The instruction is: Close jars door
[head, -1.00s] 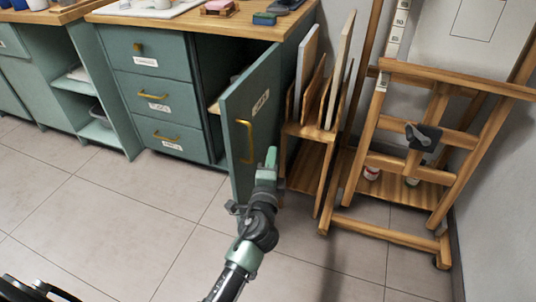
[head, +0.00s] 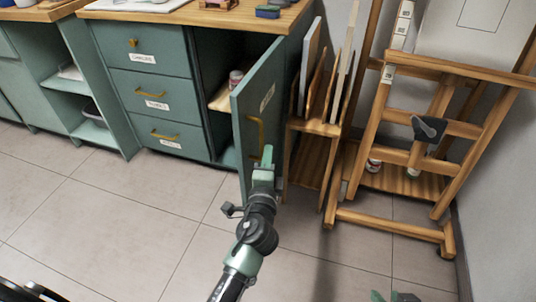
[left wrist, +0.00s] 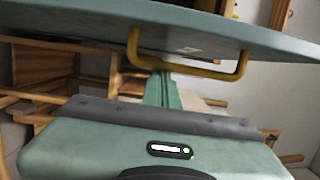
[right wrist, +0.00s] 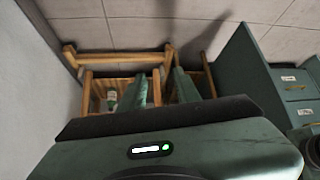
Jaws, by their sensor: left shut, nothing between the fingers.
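The jars door (head: 270,95) is a teal cabinet door with a white label. It stands open, swung out from the right side of its cabinet. Its brass handle (head: 252,138) also shows in the left wrist view (left wrist: 190,70). A jar (head: 235,78) stands on the shelf inside. My left gripper (head: 267,157) is shut and empty by the lower end of the handle, on the door's outer face; I cannot tell if it touches. My right gripper (right wrist: 166,85) is open and empty, apart from the door; its tips show at the bottom of the head view.
Labelled drawers (head: 150,90) are left of the open cabinet. A wooden panel rack (head: 310,155) stands close to the right of the door, with a wooden easel (head: 390,225) beyond it. Tiled floor (head: 120,220) is clear in front of the drawers.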

